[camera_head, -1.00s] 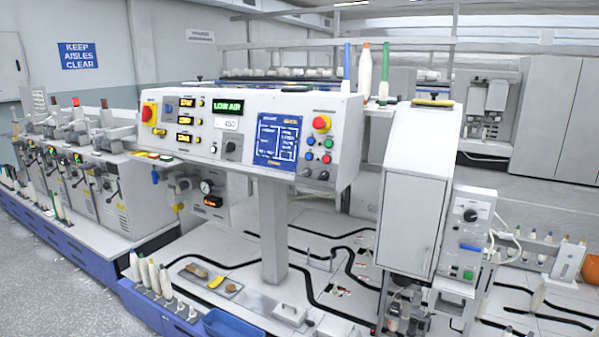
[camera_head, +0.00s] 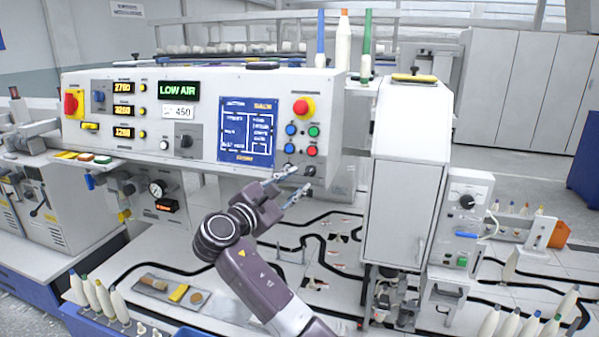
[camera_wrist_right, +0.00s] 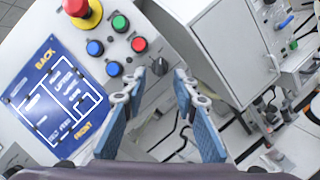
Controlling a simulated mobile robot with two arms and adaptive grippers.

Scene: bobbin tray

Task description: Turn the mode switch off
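The white control panel (camera_head: 215,75) carries several knobs; their labels are too small to read, so I cannot tell which is the mode switch. Two small black knobs sit at its lower right, below the blue and red buttons. The right-hand one (camera_head: 309,170) also shows in the right wrist view (camera_wrist_right: 160,66), between and beyond my fingertips. The other is partly hidden by a finger. A larger black selector (camera_head: 186,141) is mid-panel. My right gripper (camera_head: 297,180) is open and empty, its fingers apart at the panel's lower right edge; contact is unclear. My left gripper is out of view.
A red emergency stop (camera_head: 303,107) and several coloured buttons are just above the small knobs. A grey cabinet (camera_head: 403,210) stands close to the right of my gripper. Below lies a white deck (camera_head: 225,262) with black tracks, and bobbins stand at the front left.

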